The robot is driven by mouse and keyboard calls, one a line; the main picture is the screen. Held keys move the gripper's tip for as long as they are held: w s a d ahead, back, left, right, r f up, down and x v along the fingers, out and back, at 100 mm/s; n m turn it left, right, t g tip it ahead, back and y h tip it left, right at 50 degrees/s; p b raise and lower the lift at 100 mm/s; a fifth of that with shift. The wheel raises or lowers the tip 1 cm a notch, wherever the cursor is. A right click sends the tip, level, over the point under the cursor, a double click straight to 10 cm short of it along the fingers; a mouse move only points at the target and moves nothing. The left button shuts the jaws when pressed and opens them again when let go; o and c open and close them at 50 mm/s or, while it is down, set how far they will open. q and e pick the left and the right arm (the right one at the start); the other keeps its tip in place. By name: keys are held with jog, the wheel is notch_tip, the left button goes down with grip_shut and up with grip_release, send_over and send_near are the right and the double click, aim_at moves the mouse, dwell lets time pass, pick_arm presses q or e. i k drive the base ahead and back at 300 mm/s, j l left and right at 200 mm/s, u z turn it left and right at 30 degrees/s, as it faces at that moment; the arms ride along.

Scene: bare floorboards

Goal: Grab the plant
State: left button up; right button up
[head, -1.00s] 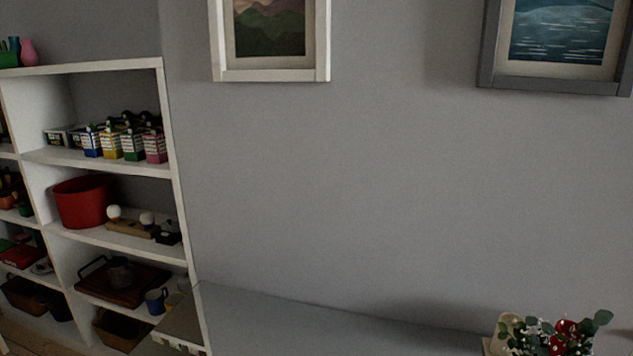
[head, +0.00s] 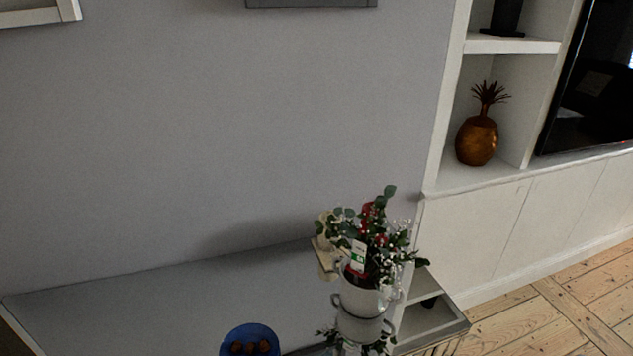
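The plant (head: 375,241) has green leaves, small white flowers and red parts, with a small white-and-green tag at its front. It stands in a whitish pot or bucket (head: 360,308) with a dark band, at the right end of a low grey unit (head: 150,300). More foliage shows below the pot at the bottom edge. Neither of my grippers is in view.
A blue bowl (head: 250,338) with several brown round things is left of the plant. A pale object (head: 326,262) stands just behind it. White shelving (head: 435,183) with a coppery pineapple ornament (head: 477,139) is at the right. Bare floorboards (head: 560,310) lie at lower right.

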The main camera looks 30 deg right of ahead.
aim_at(367, 274)
jog(key=z, duration=1.35)
